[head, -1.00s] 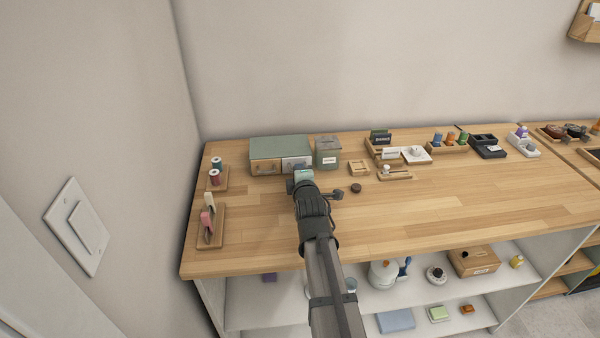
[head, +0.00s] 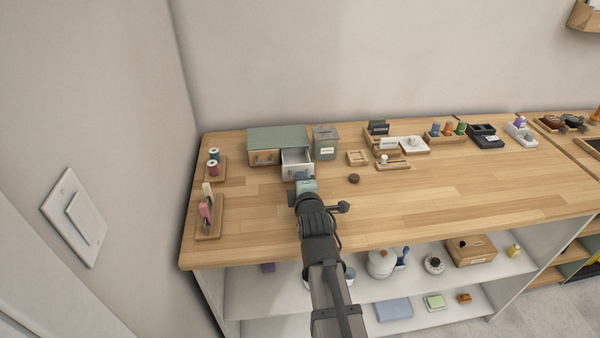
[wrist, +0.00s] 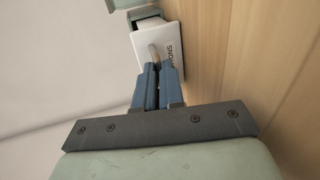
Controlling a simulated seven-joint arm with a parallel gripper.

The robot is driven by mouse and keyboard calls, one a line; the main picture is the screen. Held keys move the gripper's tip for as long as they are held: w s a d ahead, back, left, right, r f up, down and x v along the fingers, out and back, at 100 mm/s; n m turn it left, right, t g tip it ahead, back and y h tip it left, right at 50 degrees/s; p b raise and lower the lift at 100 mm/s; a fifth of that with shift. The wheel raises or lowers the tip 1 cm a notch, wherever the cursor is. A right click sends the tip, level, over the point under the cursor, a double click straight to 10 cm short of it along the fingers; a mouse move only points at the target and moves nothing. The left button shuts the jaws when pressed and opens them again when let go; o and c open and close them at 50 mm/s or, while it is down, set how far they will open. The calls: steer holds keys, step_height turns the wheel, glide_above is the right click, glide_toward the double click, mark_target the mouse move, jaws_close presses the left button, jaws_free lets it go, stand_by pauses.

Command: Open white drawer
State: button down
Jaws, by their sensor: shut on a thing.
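The white drawer (head: 297,168) is in the right half of a small green-topped cabinet (head: 277,138) at the back left of the table. It is pulled partly out, and its inside shows from above. In the wrist view its white front (wrist: 158,40) carries dark lettering, partly hidden, and a pale handle (wrist: 153,52). My gripper (wrist: 158,68) has its blue fingers shut on that handle. In the head view my gripper (head: 301,178) is right in front of the drawer, and my wrist hides part of it.
A wooden-fronted drawer (head: 264,158) beside it is closed. A green-grey box (head: 326,142) stands right of the cabinet. A small dark round thing (head: 354,179) lies right of my gripper. Thread spools (head: 213,162) stand at the left. The table's front middle is clear.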

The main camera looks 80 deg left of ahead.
steer(key=shift+a, duration=0.1)
steer(key=c, duration=1.3)
jaws_free()
steer(key=shift+o, duration=0.2)
steer(key=v, duration=1.2)
